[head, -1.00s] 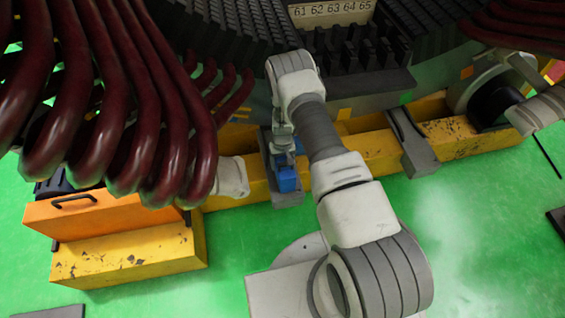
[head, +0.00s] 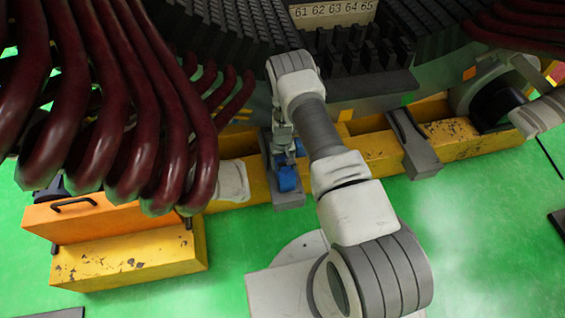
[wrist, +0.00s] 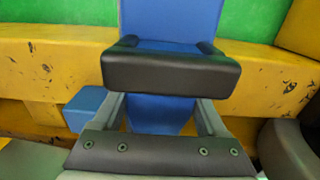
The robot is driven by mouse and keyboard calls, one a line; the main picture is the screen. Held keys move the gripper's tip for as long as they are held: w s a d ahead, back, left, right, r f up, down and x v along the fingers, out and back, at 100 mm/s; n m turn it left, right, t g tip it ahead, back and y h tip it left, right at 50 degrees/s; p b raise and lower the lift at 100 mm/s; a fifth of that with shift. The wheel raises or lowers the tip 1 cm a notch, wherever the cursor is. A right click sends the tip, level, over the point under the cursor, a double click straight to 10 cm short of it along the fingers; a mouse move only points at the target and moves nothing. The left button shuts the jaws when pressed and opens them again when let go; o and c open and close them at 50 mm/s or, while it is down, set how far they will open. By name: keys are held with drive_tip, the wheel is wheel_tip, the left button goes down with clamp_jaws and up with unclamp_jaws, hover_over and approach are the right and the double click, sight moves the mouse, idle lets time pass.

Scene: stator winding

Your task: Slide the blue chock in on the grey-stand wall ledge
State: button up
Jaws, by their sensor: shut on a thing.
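The blue chock (head: 287,179) is in my gripper (head: 283,152), low over a grey stand (head: 290,200) that crosses the yellow beam. In the wrist view the chock (wrist: 172,22) runs up from between the gripper's dark parts to the top edge. My gripper (wrist: 170,72) is shut on it. My arm and gripper hide part of the stand, and I cannot tell whether the chock touches the ledge. A second, smaller blue block (wrist: 85,108) shows to the left in the wrist view, apart from the gripper.
The worn yellow beam (head: 375,150) runs behind the stand. A second grey stand (head: 413,145) crosses it to the right. Dark red coils (head: 150,120) hang close on the left, above an orange box (head: 100,220). The dark stator stands behind. Green floor is open in front.

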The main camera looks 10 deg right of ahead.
drive_tip(key=shift+f, duration=0.2)
drive_tip(key=shift+w, duration=0.15)
drive_tip(key=shift+w, duration=4.75)
drive_tip(key=o, duration=1.5)
drive_tip(key=shift+s+f, duration=0.1)
drive_tip(key=shift+f, duration=0.05)
